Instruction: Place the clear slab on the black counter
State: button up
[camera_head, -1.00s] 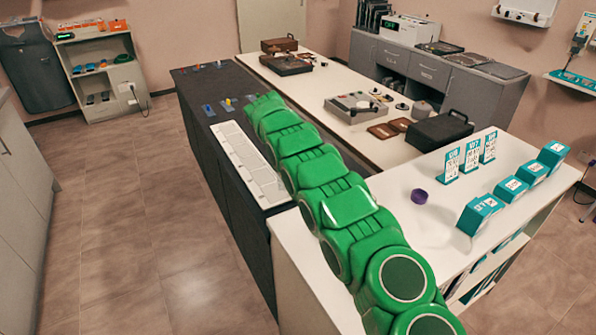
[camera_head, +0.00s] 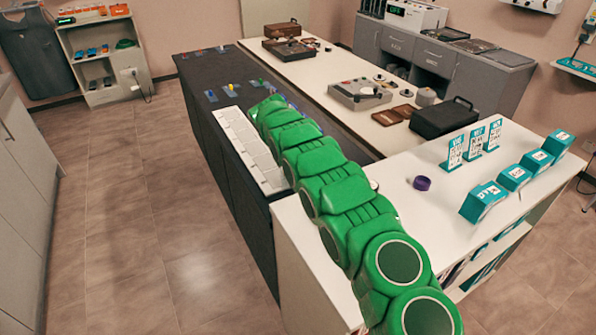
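The black counter (camera_head: 222,140) runs along the left side of the long table block. I cannot make out a clear slab for certain. Small blue and yellow pieces (camera_head: 231,90) lie on the counter's dark top, too small to tell apart. My green arm reaches from the lower right over the counter, and its far end is above the counter's right part. My gripper's fingers do not show; the arm's links hide them, so I cannot see whether anything is held.
A white segmented strip (camera_head: 246,150) lies along the counter's left edge. A white table (camera_head: 330,75) with a grey device (camera_head: 358,95) and a black case (camera_head: 444,118) adjoins on the right. A white shelf top (camera_head: 410,200) holds teal boxes and a purple ring (camera_head: 422,183). Floor at left is clear.

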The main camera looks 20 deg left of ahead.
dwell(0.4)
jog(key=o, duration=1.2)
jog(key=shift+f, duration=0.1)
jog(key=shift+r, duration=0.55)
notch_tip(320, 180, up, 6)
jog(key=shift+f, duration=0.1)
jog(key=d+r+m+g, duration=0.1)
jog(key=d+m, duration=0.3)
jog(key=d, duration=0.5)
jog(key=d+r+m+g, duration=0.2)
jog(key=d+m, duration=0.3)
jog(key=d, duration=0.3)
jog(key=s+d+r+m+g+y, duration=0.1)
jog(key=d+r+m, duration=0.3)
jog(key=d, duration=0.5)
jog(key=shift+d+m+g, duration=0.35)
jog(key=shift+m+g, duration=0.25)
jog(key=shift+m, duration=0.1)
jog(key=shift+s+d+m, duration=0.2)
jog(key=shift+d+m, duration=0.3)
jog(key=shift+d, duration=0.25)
